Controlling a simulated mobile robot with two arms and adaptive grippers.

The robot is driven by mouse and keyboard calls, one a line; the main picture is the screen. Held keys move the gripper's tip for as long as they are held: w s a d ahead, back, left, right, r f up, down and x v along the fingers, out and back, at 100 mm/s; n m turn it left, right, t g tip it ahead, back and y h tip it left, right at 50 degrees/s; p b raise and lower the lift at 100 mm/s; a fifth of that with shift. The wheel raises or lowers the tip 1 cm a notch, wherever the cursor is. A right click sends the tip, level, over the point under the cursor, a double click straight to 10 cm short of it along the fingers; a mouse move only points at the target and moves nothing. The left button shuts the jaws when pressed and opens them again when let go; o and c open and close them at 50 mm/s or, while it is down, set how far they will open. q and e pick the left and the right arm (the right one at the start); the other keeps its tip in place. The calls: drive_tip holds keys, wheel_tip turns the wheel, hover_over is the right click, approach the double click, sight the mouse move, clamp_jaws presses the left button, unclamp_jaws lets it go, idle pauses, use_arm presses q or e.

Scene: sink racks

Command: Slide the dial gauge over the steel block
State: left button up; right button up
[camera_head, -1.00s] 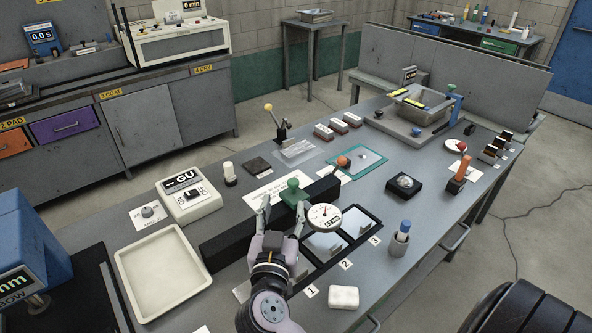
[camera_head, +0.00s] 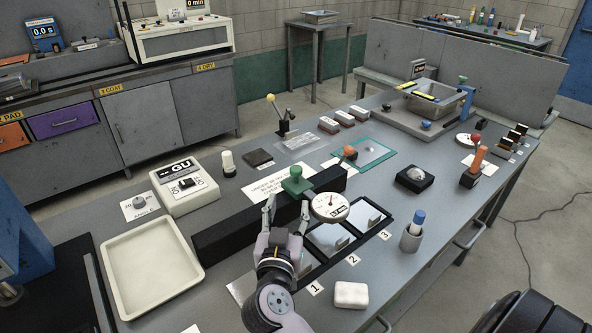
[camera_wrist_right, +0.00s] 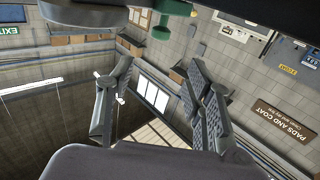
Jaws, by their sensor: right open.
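The dial gauge (camera_head: 330,206) has a round white face and sits in front of a long black bar (camera_head: 225,233). A green knob (camera_head: 296,181) stands on the bar beside it. Below the gauge, a black frame holds pale plates, with cards 1, 2 and 3 along its front. Small grey upright pieces stand there, and I cannot tell which is the steel block (camera_head: 374,219). My right gripper (camera_head: 287,207) is open and empty, just on the near side of the knob. In the right wrist view its fingers (camera_wrist_right: 155,85) are spread, with the green knob (camera_wrist_right: 163,30) beyond them. My left gripper is out of view.
A cream tray (camera_head: 193,256) and a gauge box (camera_head: 184,187) are on the left. A white block (camera_head: 350,295) lies in front of the cards. Bare tabletop lies around the cup.

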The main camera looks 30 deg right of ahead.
sight(295, 172)
drive_tip(key=x, duration=1.5)
drive_tip(key=shift+d, duration=0.1)
clamp_jaws()
